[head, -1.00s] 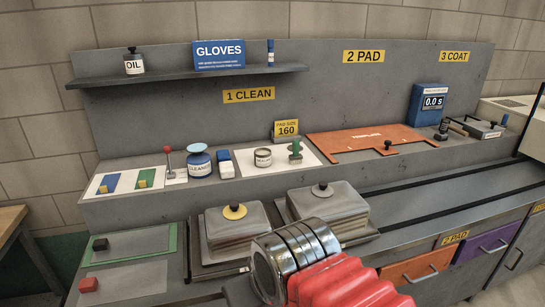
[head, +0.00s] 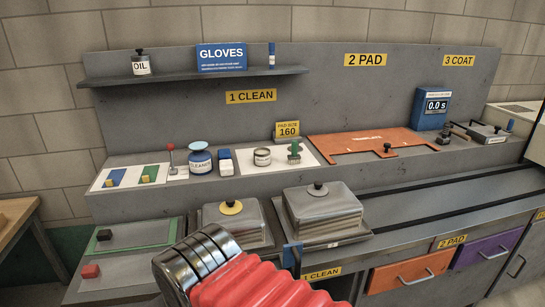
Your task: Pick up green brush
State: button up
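The green brush (head: 295,151) stands upright on the right part of a white mat (head: 246,162) on the raised ledge, below the yellow pad size sign. It looks small, with a green upper part and a paler base. A small open tin (head: 262,157) sits just left of it on the same mat. My arm shows at the bottom as silver rings and a red bellows, below and left of the brush and well apart from it. My gripper's fingers do not show, so its state and anything in it are hidden.
A blue-and-white block (head: 225,162) and blue-lidded jar (head: 199,159) are left of the mat. An orange template (head: 366,143) lies right.

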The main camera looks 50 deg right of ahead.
aim_at(295, 158)
jog(key=u, duration=0.75)
jog(key=k, duration=0.75)
jog(key=z, duration=1.35)
jog(key=i, duration=1.05)
jog(key=z, duration=0.1)
